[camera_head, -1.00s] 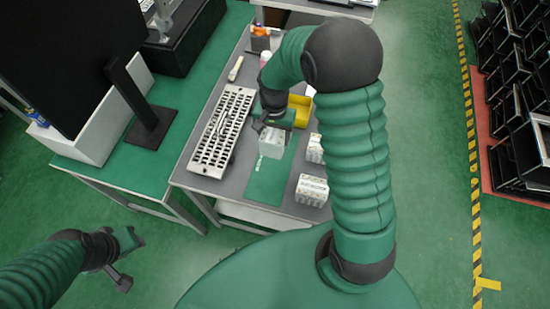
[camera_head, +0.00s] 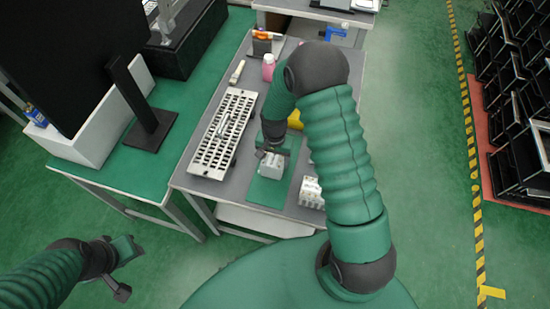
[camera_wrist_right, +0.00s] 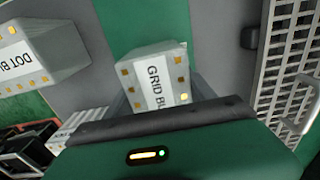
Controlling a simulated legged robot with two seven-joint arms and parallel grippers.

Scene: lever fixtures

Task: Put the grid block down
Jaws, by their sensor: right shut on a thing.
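The grid block (camera_head: 271,168), a pale block with a partly visible "GRID BL" label, also shows in the right wrist view (camera_wrist_right: 155,82). My right gripper (camera_head: 272,155) is shut on it, over the green mat (camera_head: 265,193) on the grey table. The block looks upright and very low; I cannot tell whether its underside touches the mat. My left gripper (camera_head: 124,270) is open and empty at the lower left, away from the table.
A white slotted tray (camera_head: 208,158) lies left of the mat. A pale block (camera_head: 311,190) stands to the right. The block marked "DOT BL" (camera_wrist_right: 40,62) shows in the wrist view. A pink bottle (camera_head: 268,70) and part of a yellow bin (camera_head: 295,120) are farther back.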

